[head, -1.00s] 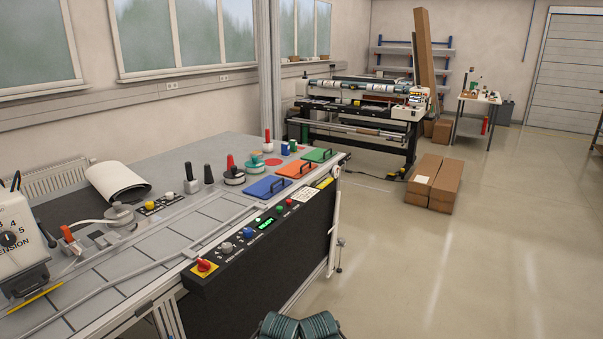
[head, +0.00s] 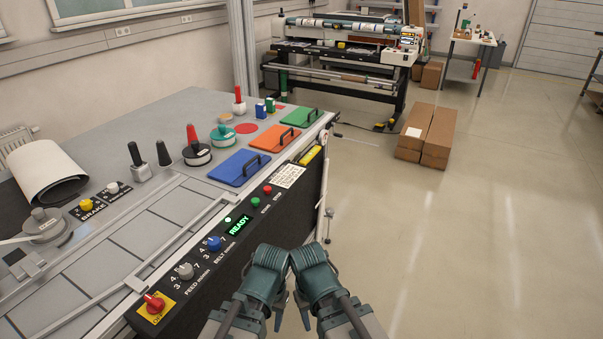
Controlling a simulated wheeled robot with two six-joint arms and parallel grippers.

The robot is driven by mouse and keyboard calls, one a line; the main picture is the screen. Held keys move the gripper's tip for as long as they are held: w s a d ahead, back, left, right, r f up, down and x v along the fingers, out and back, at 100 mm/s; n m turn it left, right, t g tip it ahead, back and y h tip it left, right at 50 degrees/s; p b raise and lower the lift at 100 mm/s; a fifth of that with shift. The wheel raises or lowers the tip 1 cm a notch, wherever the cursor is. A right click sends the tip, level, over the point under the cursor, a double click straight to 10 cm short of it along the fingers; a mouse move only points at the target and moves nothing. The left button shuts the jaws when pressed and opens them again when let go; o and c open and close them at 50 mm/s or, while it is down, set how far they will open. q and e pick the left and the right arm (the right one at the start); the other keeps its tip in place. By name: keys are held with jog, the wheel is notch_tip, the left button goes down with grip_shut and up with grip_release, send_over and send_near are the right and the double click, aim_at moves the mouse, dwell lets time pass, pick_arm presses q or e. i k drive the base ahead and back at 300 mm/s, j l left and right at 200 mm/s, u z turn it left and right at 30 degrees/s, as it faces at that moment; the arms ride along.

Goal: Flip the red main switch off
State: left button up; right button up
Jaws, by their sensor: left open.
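The red main switch (head: 154,302) is a red knob on a yellow plate at the near left end of the black control panel (head: 203,296). Its lettering is too small to read surely. Further along the panel, a green display (head: 238,225) reads READY and is lit. My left gripper (head: 266,292) is open at the bottom middle, to the right of the panel and apart from the switch. My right gripper (head: 309,296) is beside it, close against it in the picture; its jaws are not clear. Neither gripper is seen holding anything.
The panel also carries a grey knob (head: 184,271), a blue knob (head: 214,243), a green button (head: 255,202) and a red button (head: 267,189). Blue (head: 238,168), orange (head: 273,146) and green (head: 291,121) handled plates lie on the table. The floor to the right is clear up to the cardboard boxes (head: 428,136).

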aim_at(155, 307)
jog(key=i+l+u, duration=0.75)
jog(key=l, duration=0.15)
jog(key=i+l+u, duration=0.1)
jog(key=l+u, duration=0.15)
jog(key=l, duration=0.15)
jog(key=k+l+u, duration=0.1)
jog(key=u, duration=0.9)
jog(key=k+u, duration=0.15)
jog(key=u, duration=0.35)
